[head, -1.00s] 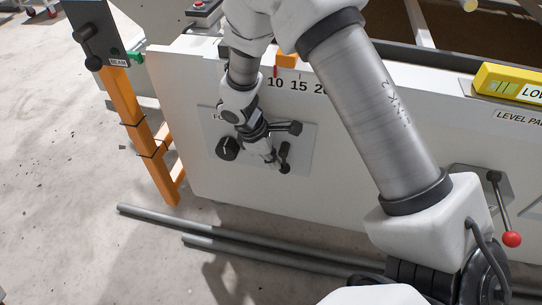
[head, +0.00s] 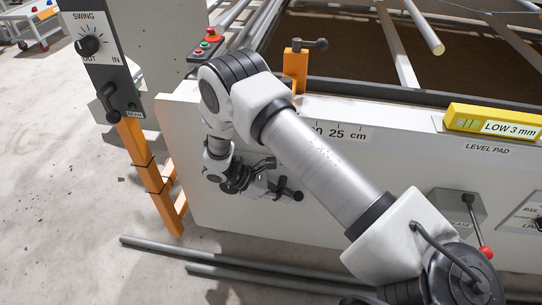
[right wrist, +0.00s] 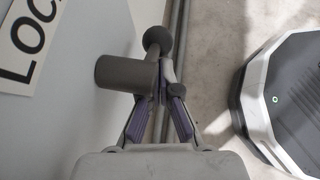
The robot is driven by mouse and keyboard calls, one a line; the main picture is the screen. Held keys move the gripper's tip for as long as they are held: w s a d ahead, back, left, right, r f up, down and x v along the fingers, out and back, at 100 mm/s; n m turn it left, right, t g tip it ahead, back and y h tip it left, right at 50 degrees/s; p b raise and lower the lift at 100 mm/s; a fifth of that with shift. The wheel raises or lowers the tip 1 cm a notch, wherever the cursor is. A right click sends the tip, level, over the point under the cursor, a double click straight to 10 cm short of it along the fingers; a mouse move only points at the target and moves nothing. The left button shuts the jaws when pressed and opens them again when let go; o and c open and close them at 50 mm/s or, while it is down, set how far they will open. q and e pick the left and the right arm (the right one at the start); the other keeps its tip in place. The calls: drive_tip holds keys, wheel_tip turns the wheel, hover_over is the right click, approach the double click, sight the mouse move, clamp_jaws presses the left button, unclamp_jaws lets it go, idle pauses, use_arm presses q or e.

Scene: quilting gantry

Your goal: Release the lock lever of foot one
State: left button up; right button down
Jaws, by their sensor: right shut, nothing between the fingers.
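A dark lock lever (head: 287,189) stands out from the plate on the white gantry panel in the head view. In the right wrist view it shows as a grey round hub (right wrist: 122,74) and an arm with a ball knob (right wrist: 158,38), beside a partly seen "LOCK" label (right wrist: 27,35). My right gripper (head: 246,178) is left of the lever in the head view. In the right wrist view its purple-padded fingers (right wrist: 162,94) are together and empty, with the tips close to the lever. I cannot tell whether they touch. My left gripper is out of view.
Grey pipes (head: 200,252) lie on the floor below the panel. An orange post (head: 145,165) with a swing control box (head: 95,60) stands at the left. A red-knobbed lever (head: 477,225) and a yellow level (head: 490,121) are at the right.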

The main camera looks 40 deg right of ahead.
drive_tip(key=shift+s+d+r+g+h+p, duration=0.15)
drive_tip(key=shift+s+d+g+h+p, duration=0.1)
drive_tip(key=shift+g+h+p, duration=0.15)
drive_tip(key=shift+s+d+r+g+h+p, duration=0.15)
drive_tip(key=shift+s+d+g+h+p, duration=0.1)
drive_tip(key=shift+g+h, duration=0.2)
